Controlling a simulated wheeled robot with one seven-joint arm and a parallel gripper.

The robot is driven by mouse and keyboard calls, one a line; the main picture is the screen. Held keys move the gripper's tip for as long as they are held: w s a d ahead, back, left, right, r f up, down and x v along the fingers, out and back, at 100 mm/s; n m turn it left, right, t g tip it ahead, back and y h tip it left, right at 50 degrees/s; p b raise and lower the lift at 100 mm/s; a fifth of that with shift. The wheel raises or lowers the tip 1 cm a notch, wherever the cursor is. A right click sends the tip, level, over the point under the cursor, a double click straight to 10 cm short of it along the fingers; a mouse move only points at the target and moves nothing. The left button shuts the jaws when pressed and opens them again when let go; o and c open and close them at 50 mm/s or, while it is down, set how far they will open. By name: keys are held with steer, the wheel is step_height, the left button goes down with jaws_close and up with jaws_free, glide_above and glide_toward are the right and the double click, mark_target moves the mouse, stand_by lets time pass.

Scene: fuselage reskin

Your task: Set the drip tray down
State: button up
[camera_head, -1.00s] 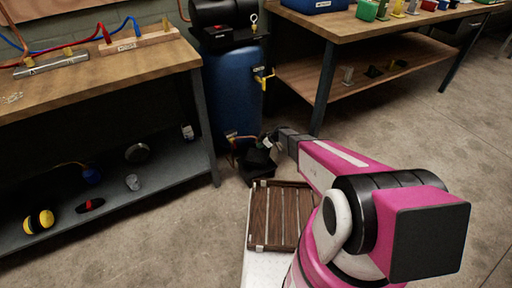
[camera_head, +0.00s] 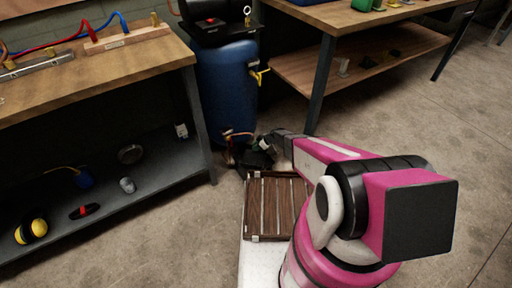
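My arm reaches away toward the foot of the blue tank (camera_head: 226,85). My gripper (camera_head: 264,146) is at the far end of the arm, low by the tank's base. It is small and dark here, and its fingers do not show clearly. A black object (camera_head: 258,161), possibly the drip tray, is right at the gripper, close to the floor in front of the tank. I cannot tell whether the gripper holds it or whether it touches the floor. The tank's drain fitting (camera_head: 232,136) is just left of the gripper.
A workbench (camera_head: 90,75) with a lower shelf stands at left, its leg near the tank. Another bench (camera_head: 390,65) stands at right. A brown slatted panel (camera_head: 276,208) lies below the gripper, on a white surface. Concrete floor (camera_head: 420,140) is open at right.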

steer(key=shift+r, duration=0.15)
steer(key=w+v, duration=0.1)
steer(key=v, duration=1.1)
steer(key=s+d+r+m+h, duration=0.3)
steer(key=s+r, duration=0.5)
steer(key=r, duration=0.3)
steer(key=s+d+r+m+h, duration=0.3)
steer(key=s+d+r+m, duration=0.3)
steer(key=r, duration=0.5)
steer(key=s+d+r+m+g+h, duration=0.1)
steer(key=s+d+r+m+h, duration=0.2)
steer(key=s+r+m, duration=0.3)
steer(key=s+d+r, duration=0.1)
steer(key=s+r, duration=0.3)
steer(key=r, duration=0.1)
steer(key=shift+d, duration=0.2)
steer(key=shift+f, duration=0.1)
